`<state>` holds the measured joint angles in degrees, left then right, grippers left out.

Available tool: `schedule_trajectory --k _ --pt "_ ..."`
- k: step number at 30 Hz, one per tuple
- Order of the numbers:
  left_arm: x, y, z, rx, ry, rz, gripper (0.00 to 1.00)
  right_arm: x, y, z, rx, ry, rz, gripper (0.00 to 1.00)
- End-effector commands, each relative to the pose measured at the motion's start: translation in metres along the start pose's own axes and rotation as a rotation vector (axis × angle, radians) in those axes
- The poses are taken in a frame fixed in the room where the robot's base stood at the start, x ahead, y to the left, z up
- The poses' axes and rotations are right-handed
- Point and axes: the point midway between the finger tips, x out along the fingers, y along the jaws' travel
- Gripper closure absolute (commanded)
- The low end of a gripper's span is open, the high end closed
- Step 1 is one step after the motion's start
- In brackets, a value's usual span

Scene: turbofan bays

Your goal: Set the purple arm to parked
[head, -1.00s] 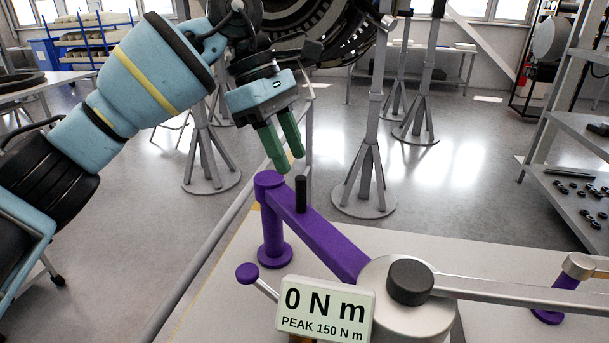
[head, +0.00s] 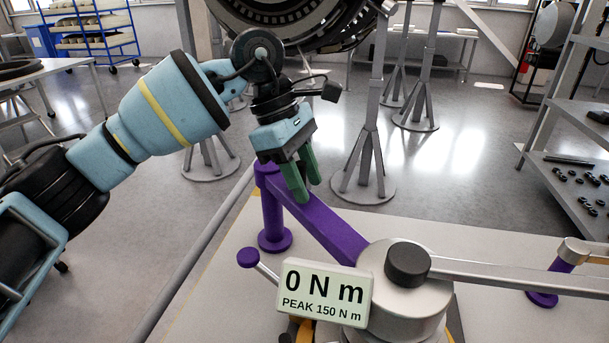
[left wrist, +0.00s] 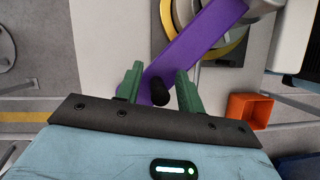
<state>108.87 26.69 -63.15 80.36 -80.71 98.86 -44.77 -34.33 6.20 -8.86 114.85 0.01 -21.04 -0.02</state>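The purple arm (head: 325,228) runs from a round hub (head: 390,283) up and left, its far end over a purple post (head: 273,220). A black peg (left wrist: 160,92) stands on the purple arm. My left gripper (head: 305,192) is at the purple arm near its far end, pointing down. In the left wrist view its two green fingers (left wrist: 160,72) are apart, with the peg between them and a gap on each side. In the head view the fingers hide the peg. My right gripper is out of view.
A display (head: 324,292) reads 0 N m, peak 150 N m. A silver bar (head: 500,273) runs right from the hub to a silver-capped post (head: 550,285). A small purple-knobbed lever (head: 248,258) is beside the display. A shelf rack (head: 575,190) stands at right.

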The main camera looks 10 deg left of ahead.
Motion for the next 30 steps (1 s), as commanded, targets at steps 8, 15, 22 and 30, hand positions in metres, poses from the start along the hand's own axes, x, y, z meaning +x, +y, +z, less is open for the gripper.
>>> schedule_trajectory --k 8,15,22,30 --pt "0.0006 -0.0001 0.0 0.0 0.0 -0.001 0.69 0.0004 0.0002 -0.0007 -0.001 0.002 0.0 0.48" --pt "0.0004 -0.0001 0.0 0.0 0.0 -0.001 1.0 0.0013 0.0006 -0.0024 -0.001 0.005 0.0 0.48" --pt "0.0003 -0.0001 0.0 0.0 0.0 -0.001 1.0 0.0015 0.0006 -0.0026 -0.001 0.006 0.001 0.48" --pt "0.0001 0.0042 0.0026 -0.037 0.001 0.015 1.0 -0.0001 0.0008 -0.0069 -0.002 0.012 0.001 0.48"
